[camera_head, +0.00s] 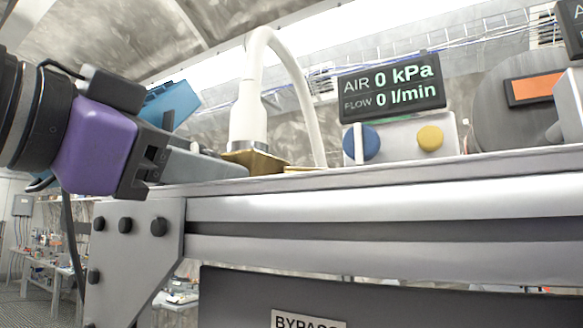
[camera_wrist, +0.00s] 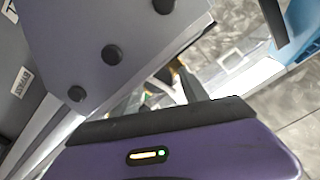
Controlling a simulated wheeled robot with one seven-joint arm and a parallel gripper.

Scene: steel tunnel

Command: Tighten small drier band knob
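My gripper (camera_head: 235,170) has a purple body and grey fingers, and reaches in from the left at the bench top's edge. Its tips are close to a brass-coloured base (camera_head: 262,160); contact cannot be made out. A white cylinder with a white hose (camera_head: 248,120) stands upright at this base and looks like the small drier. No band knob can be clearly identified. In the wrist view, dark fingers (camera_wrist: 178,78) extend beyond the purple body, with a small brass-coloured patch near their tips. The finger gap and anything between the tips are unclear.
A display reading 0 kPa and 0 l/min (camera_head: 391,86) stands above a panel with a blue knob (camera_head: 367,143) and a yellow knob (camera_head: 430,138). A steel rail (camera_head: 400,205) and a bolted corner plate (camera_head: 140,240) lie below. A blue part (camera_head: 172,103) is behind my gripper.

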